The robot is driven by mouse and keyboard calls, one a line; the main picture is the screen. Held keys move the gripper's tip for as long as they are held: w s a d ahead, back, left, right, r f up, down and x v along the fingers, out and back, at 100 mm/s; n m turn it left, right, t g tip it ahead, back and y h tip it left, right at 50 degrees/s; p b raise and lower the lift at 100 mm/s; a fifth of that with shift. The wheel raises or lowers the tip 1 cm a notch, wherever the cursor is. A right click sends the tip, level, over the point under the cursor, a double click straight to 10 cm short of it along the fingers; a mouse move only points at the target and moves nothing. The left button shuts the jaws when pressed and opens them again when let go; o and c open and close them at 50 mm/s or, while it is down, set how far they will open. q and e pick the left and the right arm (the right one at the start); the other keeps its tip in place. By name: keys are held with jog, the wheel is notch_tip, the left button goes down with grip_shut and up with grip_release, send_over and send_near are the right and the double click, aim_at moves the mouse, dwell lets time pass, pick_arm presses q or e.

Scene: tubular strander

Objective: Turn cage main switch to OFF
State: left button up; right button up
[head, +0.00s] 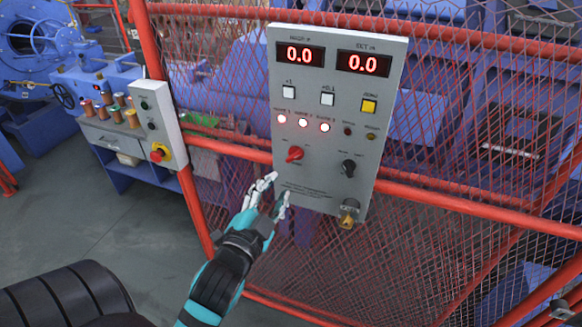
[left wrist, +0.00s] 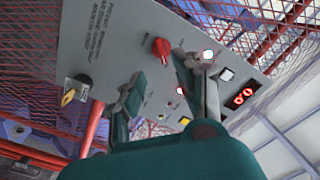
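A grey control panel (head: 325,195) hangs on the red mesh fence. Its red rotary switch (head: 294,154) sits left of a black knob (head: 348,168); the small labels are too blurred to read. A grey side box (head: 146,105) carries another red switch on a yellow plate (head: 158,153). My left gripper (head: 278,190) is open and empty, just below and left of the panel's red switch, apart from it. In the left wrist view the red switch (left wrist: 160,48) shows beyond the spread fingers (left wrist: 160,82). My right gripper is not in view.
Red rails (head: 235,149) and mesh surround the panel. A blue bench (head: 105,132) with several spools stands behind at left.

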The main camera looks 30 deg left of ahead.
aim_at(293, 160)
pick_arm(q)
jog(key=p+x, duration=0.2)
jog(key=x, duration=0.8)
jog(key=shift+r+p, duration=0.15)
jog(key=shift+p, duration=0.25)
grip_shut()
